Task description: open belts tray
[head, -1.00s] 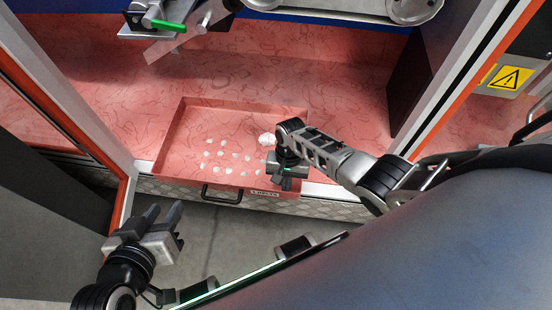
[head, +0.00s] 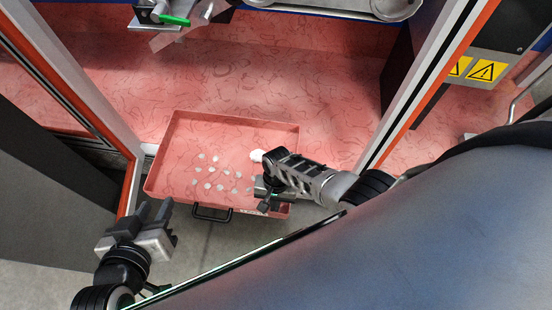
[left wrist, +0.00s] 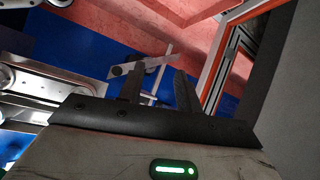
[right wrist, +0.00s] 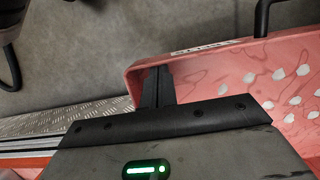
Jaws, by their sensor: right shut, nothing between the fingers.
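The red tray (head: 195,132) is pulled out from under the red work surface, with several pale pieces lying in it. Its black handle (head: 212,214) is on the front face, and the right wrist view shows a label strip (right wrist: 200,47) there. My right gripper (head: 266,204) is at the tray's front right corner. In the right wrist view its fingers (right wrist: 157,76) are together by the tray's wall, holding nothing; exact contact is unclear. My left gripper (head: 154,210) is open and empty, left of the tray's front; its spread fingers (left wrist: 160,78) show in the left wrist view.
An orange-edged frame post (head: 128,180) stands left of the tray, and another post (head: 425,85) is on the right. Machine parts (head: 175,15) hang above the work surface. Grey floor (head: 190,245) is clear in front of the tray.

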